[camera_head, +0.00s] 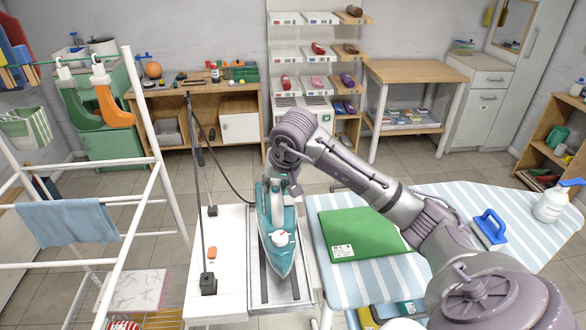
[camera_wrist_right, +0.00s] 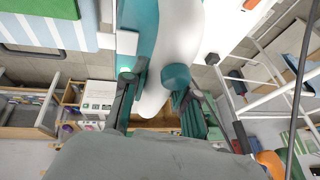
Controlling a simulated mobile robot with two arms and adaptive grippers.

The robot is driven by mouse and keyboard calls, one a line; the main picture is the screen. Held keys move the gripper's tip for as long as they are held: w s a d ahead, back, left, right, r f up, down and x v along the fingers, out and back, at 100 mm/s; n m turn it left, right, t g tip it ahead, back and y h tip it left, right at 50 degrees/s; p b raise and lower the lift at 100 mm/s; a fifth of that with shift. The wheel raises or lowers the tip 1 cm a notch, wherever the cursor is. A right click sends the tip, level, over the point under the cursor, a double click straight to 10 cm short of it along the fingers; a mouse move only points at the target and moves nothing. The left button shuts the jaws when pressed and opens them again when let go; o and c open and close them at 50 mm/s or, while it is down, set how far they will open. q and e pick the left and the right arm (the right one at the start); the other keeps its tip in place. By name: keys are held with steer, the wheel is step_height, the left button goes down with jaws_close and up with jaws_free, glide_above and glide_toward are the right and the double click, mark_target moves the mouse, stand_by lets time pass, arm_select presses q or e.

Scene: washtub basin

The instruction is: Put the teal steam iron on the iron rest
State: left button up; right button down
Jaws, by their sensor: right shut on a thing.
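The teal steam iron (camera_head: 276,252), with a white upper part, is over the iron rest in the head view, its pointed end towards me. My right gripper (camera_head: 282,183) is shut on the iron's white handle (camera_wrist_right: 172,35) from the far end; the wrist view shows its two fingers (camera_wrist_right: 160,82) on either side. The iron rest (camera_head: 300,293) is a metal tray with dark rails on a white stand. The iron covers much of it, and I cannot tell whether the iron touches it. My left gripper is not in view.
A striped ironing board (camera_head: 400,282) with a folded green cloth (camera_head: 358,234) lies right of the rest. A blue-handled brush (camera_head: 490,228) and a white bottle (camera_head: 553,202) stand further right. A thin dark pole (camera_head: 201,215) and a white drying rack (camera_head: 140,205) are to the left.

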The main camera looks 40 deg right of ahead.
steer(key=shift+w+a+f, duration=0.15)
steer(key=shift+w+a, duration=0.15)
steer(key=shift+a, duration=0.1)
steer(key=shift+f, duration=0.35)
step_height(320, 180, down, 3)
steer(key=shift+r+p, duration=0.1)
steer(key=shift+p, duration=0.65)
steer(key=shift+f, duration=0.25)
steer(key=shift+f, duration=0.15)
steer(key=c, duration=0.9)
jaws_free()
steer(key=shift+s, duration=0.15)
